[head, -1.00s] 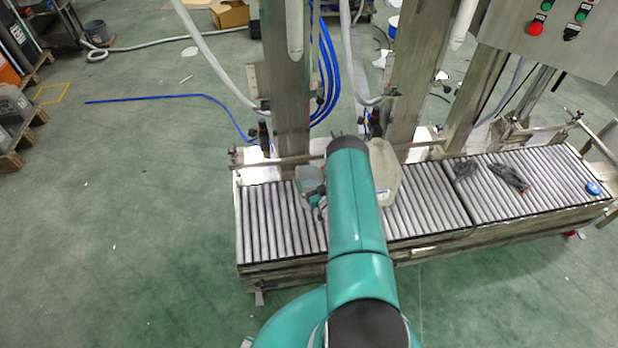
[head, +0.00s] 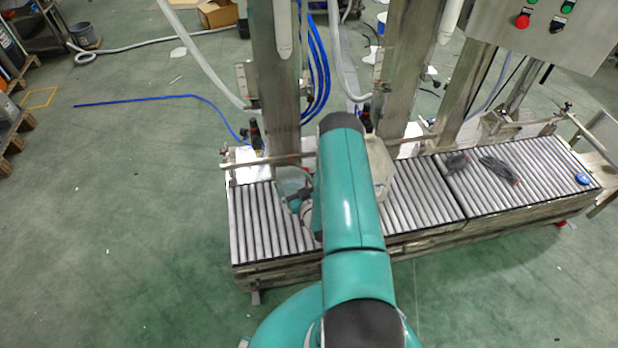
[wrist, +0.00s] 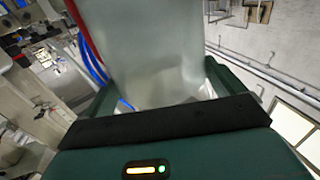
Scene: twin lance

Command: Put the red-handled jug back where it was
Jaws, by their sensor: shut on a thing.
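A pale translucent jug (wrist: 155,50) fills the middle of the wrist view, between the dark green fingers of my gripper (wrist: 158,92), which is shut on it. In the head view my gripper (head: 300,198) is partly hidden behind my arm, with a pale clear body (head: 291,181) beside it over the left roller section. A thin red strip (wrist: 72,12) shows at the upper left of the wrist view; I cannot tell whether it is the handle. Another whitish jug (head: 381,172) stands on the rollers just right of my arm, partly hidden by it.
The roller conveyor (head: 265,225) runs left to right, with metal posts (head: 274,85) and a rail behind it. Dark gloves (head: 497,169) and a blue round item (head: 583,179) lie on its right section. Rollers left of my gripper are clear.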

